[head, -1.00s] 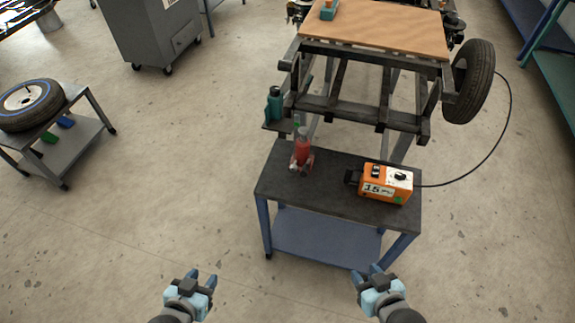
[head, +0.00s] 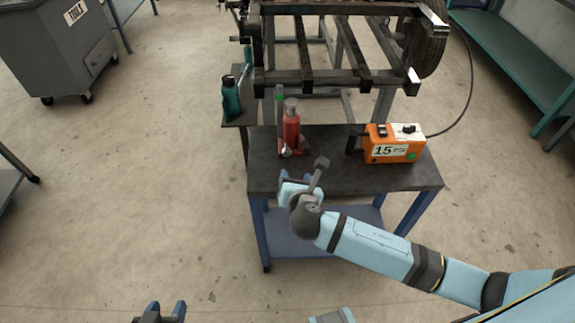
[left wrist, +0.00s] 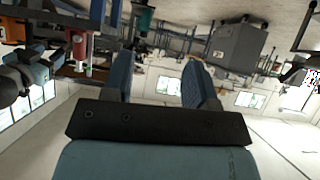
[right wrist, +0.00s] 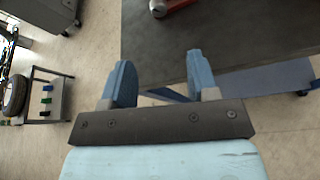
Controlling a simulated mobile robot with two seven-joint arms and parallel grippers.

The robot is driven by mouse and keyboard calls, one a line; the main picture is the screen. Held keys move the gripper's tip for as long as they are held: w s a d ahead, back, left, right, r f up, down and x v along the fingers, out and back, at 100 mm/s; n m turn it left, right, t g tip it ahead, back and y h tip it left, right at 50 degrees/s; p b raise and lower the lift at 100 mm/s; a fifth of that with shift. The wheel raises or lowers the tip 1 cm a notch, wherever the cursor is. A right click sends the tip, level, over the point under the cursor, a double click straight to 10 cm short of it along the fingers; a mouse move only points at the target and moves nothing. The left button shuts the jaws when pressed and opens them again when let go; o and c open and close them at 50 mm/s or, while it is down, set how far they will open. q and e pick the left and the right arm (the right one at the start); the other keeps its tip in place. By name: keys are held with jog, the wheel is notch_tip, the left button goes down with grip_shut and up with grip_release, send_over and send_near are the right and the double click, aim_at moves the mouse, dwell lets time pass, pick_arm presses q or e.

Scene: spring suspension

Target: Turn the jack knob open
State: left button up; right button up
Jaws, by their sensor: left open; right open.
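The red jack (head: 291,128) stands upright on the dark top of the small table. A small light-coloured knob (head: 286,152) shows low on its front. My right gripper (head: 296,178) is open and empty at the table's front edge, in front of the jack and apart from it. In the right wrist view only the lower part of the jack (right wrist: 178,4) shows at the top edge, beyond the open fingers (right wrist: 160,75). My left gripper (head: 167,307) is open and empty over the floor at the bottom of the head view. The left wrist view also shows the jack (left wrist: 78,46).
An orange box (head: 393,151) marked 15 sits on the table (head: 350,178), right of the jack. A teal bottle (head: 231,98) stands on a side shelf to the left. The dark frame (head: 335,78) is behind and above.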

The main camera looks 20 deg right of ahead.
aim_at(287, 154)
jog(key=b+x, duration=0.2)
jog(key=x, duration=1.1)
jog(key=shift+w, duration=0.3)
jog(key=shift+r, duration=0.1)
jog(key=c, duration=0.9)
